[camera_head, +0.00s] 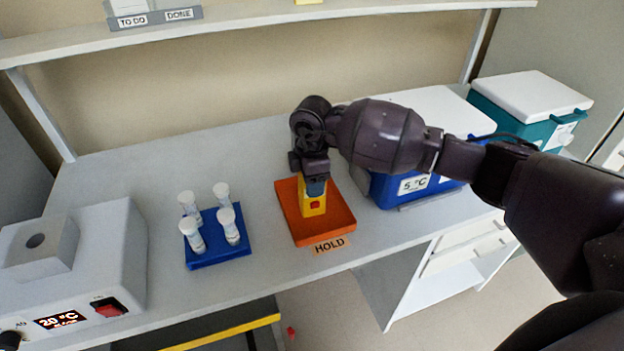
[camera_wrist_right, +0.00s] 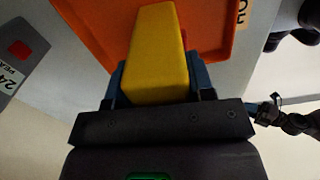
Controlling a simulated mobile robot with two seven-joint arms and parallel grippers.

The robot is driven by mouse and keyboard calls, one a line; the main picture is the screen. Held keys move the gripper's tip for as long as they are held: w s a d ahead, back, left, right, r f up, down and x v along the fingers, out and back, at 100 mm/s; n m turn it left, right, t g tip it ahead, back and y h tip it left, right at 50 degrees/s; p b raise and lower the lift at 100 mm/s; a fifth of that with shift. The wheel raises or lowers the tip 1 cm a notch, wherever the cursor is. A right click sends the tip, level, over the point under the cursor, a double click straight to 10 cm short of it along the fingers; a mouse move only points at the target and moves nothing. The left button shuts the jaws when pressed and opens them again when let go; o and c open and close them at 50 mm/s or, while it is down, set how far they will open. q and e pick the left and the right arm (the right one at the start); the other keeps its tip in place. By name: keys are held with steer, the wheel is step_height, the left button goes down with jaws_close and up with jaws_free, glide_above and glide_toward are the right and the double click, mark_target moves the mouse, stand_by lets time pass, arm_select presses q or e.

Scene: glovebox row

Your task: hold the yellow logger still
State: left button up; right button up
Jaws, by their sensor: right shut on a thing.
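The yellow logger (camera_head: 312,205) has a red patch on its front and stands in the orange tray (camera_head: 335,226), behind a HOLD label (camera_head: 328,246). My right gripper (camera_head: 314,184) comes down on the logger from above and is shut on it. In the right wrist view the logger (camera_wrist_right: 157,50) lies between the two blue fingers of the right gripper (camera_wrist_right: 158,82), with the orange tray (camera_wrist_right: 215,28) beyond it. The logger's upper end is hidden by the gripper in the head view.
A blue rack (camera_head: 218,248) with several white-capped tubes stands left of the tray. A grey device (camera_head: 110,250) reading 20 °C is at far left. A blue cooler (camera_head: 400,188) marked 5 °C and a teal cooler (camera_head: 545,122) stand right. A shelf (camera_head: 240,20) runs above.

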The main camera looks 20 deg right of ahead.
arm_select(q)
jaws_close()
steer(key=shift+w, duration=0.1)
steer(key=shift+w+r, duration=0.15)
steer(key=shift+w, duration=0.05)
steer(key=shift+s, duration=0.25)
stand_by(0.8)
